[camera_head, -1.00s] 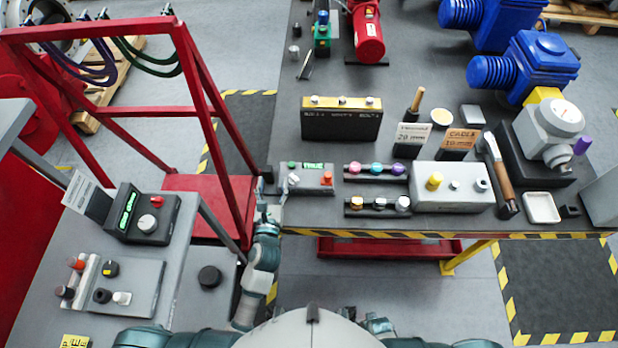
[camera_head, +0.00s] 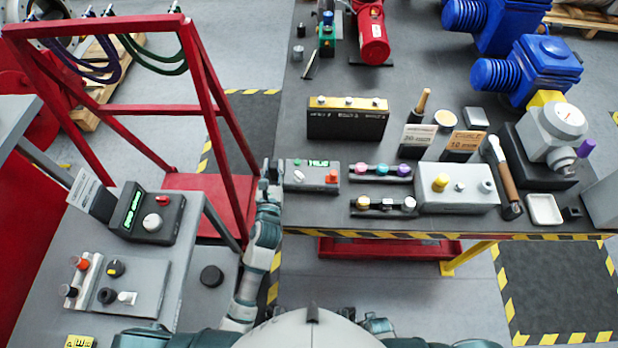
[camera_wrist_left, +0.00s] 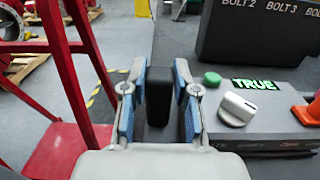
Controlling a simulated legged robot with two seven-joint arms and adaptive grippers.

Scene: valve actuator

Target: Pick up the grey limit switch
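I cannot tell for sure which part is the grey limit switch. My left gripper (camera_head: 271,172) is at the left edge of the dark table, beside a grey box (camera_head: 312,176) with a lit TRUE display. In the left wrist view, the fingers of my left gripper (camera_wrist_left: 157,105) are open on either side of a dark upright block (camera_wrist_left: 158,95), with gaps visible on both sides. The grey box (camera_wrist_left: 255,118) is just right of the fingers, with a green button and a white knob. My right gripper does not show.
A black block with a yellow top (camera_head: 347,120) stands behind the grey box. Racks of coloured knobs (camera_head: 380,172) and a grey button box (camera_head: 457,200) are to the right. A red frame (camera_head: 190,110) rises close to the left arm. A control panel (camera_head: 150,213) is on the left table.

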